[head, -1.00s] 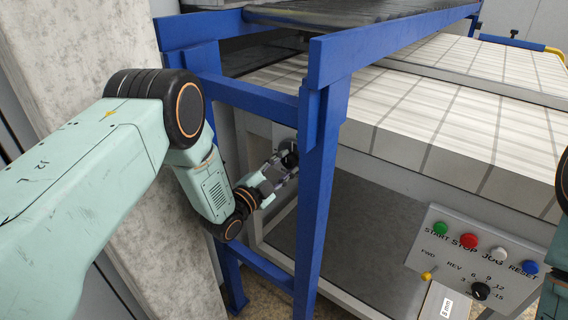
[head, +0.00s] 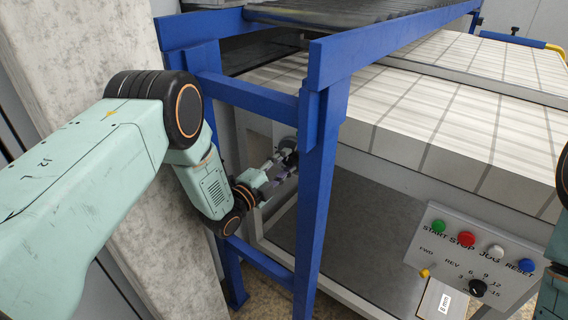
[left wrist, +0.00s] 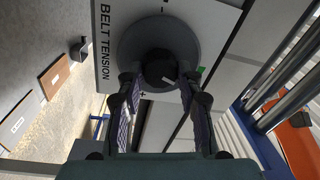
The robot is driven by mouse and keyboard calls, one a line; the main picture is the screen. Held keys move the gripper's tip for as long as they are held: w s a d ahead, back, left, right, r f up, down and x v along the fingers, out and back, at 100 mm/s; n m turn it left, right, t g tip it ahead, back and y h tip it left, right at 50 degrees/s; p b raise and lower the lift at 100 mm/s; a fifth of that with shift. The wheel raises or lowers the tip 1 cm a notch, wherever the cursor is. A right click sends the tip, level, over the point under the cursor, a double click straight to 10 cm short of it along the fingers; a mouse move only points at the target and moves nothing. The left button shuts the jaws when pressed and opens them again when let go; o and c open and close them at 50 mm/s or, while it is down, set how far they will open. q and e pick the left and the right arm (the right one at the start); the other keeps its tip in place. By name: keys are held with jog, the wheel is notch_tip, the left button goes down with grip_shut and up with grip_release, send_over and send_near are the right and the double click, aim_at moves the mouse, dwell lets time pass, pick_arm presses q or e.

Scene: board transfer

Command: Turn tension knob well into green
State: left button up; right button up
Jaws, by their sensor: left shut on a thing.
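The tension knob is a dark round knob (left wrist: 160,68) on a wider grey disc, on a pale panel lettered BELT TENSION (left wrist: 106,45). A small green patch (left wrist: 201,70) shows at the disc's right edge, partly hidden by a finger. A short pale mark shows on the knob's lower right. My left gripper (left wrist: 160,82) has a finger on each side of the knob and is shut on it. In the head view my left gripper (head: 284,163) reaches the dark knob (head: 290,145) behind the blue post. My right gripper is out of view.
The blue frame (head: 318,190) stands close to the right of my left gripper. A concrete pillar (head: 165,240) is at the left. A control panel (head: 470,260) with coloured buttons is at lower right. Pale slabs (head: 450,120) fill the conveyor behind.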

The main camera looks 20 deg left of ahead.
pick_arm(q)
jog(key=shift+f, duration=0.1)
jog(key=o, duration=1.1)
jog(key=shift+o, duration=0.4)
